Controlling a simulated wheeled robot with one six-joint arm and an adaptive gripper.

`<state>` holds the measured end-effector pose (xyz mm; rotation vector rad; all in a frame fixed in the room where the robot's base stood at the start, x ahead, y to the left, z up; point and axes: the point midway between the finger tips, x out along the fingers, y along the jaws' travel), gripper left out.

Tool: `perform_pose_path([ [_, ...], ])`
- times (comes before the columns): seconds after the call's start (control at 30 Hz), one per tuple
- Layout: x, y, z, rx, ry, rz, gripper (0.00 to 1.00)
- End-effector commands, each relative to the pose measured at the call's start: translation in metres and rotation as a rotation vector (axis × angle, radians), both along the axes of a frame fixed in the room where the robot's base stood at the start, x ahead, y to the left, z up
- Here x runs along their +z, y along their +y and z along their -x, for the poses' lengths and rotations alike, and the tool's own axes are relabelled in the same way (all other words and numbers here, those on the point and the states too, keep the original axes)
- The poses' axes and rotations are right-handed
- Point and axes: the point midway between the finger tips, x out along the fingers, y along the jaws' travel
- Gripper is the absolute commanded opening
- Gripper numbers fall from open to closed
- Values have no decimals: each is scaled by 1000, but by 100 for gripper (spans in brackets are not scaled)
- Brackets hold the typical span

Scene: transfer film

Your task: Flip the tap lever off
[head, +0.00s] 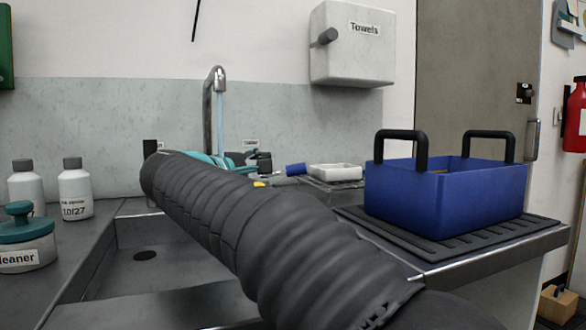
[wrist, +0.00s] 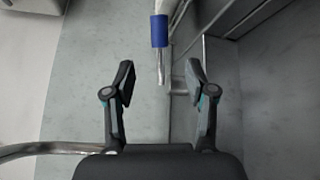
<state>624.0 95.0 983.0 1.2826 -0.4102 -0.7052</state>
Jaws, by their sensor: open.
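The tap spout (head: 216,78) curves up behind the sink, and a pale blue stream of water (head: 221,118) runs down from it. The spout also crosses the lower left of the wrist view (wrist: 48,150). What looks like the tap lever (wrist: 160,30), a thin metal rod with a blue grip, lies ahead of the gap between my fingers. Its blue grip also shows in the head view (head: 295,169). My gripper (wrist: 160,83) is open, with nothing clamped between its fingers. In the head view my arm's dark sleeve hides most of the gripper and the tap base.
A blue crate (head: 450,203) with black handles stands on the ribbed drainer at right. A pale tray (head: 335,171) sits behind it to the left. White bottles (head: 75,190) and a teal-topped cleaner jar (head: 24,240) stand at left. A towel dispenser (head: 352,50) hangs above.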

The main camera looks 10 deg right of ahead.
Motion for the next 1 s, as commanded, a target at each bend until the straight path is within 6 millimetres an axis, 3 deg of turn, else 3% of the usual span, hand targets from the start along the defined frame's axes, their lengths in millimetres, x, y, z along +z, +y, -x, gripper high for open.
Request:
perform_pose_path([
  [0.17,-2,-12,-13,-1,1,0,56],
  [0.7,-12,-77,-82,-2,0,0,56],
  [1.0,-14,-92,-99,0,0,0,56],
])
